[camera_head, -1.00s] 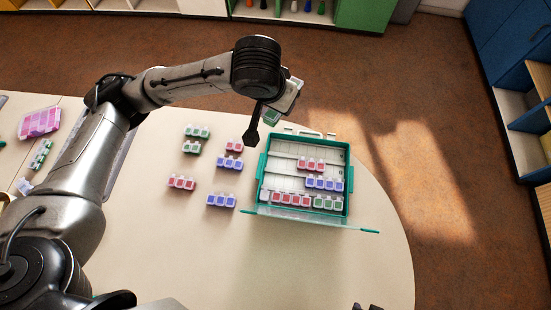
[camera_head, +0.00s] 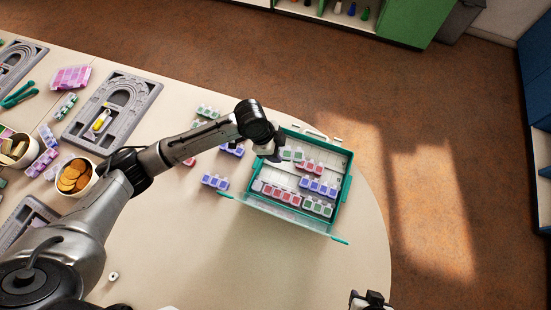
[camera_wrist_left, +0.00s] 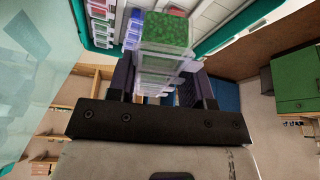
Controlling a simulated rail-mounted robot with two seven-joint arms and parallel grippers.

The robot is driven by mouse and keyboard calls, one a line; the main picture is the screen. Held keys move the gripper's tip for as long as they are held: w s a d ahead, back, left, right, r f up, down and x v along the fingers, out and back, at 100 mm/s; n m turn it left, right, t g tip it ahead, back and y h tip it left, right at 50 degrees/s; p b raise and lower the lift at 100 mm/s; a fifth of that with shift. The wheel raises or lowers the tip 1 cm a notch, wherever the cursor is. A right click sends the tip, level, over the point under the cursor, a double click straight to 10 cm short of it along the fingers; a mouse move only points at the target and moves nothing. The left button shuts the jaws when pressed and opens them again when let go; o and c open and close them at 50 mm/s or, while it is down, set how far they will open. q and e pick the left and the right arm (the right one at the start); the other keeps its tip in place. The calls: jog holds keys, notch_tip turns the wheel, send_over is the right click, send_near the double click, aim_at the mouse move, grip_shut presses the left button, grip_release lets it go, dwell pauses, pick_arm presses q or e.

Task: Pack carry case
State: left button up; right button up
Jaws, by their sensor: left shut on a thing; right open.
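The teal carry case (camera_head: 345,190) lies open on the table, its clear lid folded down toward the front. Inside are red boxes (camera_head: 311,167), blue boxes (camera_head: 319,187), a front row of red boxes (camera_head: 281,195) and green boxes (camera_head: 317,208). My left gripper (camera_head: 274,156) is over the case's back left corner, shut on a green box set (camera_head: 291,154). The left wrist view shows the green set (camera_wrist_left: 167,30) between the fingers; whether it touches the case floor is unclear. My right gripper (camera_head: 370,300) is open and empty at the bottom edge.
Left of the case lie loose green boxes (camera_head: 207,111), blue boxes (camera_head: 215,181) and more blue boxes (camera_head: 232,150), partly behind my left arm. Grey boards (camera_head: 112,112), a cup of round discs (camera_head: 75,177) and a purple box (camera_head: 71,78) stand further left.

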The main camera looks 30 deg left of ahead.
pick_arm(q)
jog(key=f+b, duration=0.2)
jog(key=f, duration=0.1)
jog(key=s+f+m+b, duration=0.1)
jog(key=f, duration=0.2)
jog(key=f+m+b, duration=0.1)
jog(key=f+b, duration=0.1)
jog(key=f, duration=0.1)
jog(key=shift+s+d+f+g+b, duration=0.15)
jog(key=shift+d+f+g+b, duration=0.1)
jog(key=shift+f+g+b, duration=0.15)
pick_arm(e)
notch_tip(320, 180, down, 6)
jog(key=shift+w+d+r, duration=0.1)
jog(key=shift+d+r, duration=0.05)
jog(key=shift+r, duration=0.05)
pick_arm(q)
jog(key=shift+f+b, duration=1.3)
jog(key=shift+b, duration=0.15)
pick_arm(e)
jog(key=shift+d+f, duration=0.15)
jog(key=shift+f, duration=1.35)
pick_arm(q)
jog(key=o, duration=1)
jog(key=shift+r, duration=0.1)
pick_arm(e)
jog(key=shift+r, duration=0.1)
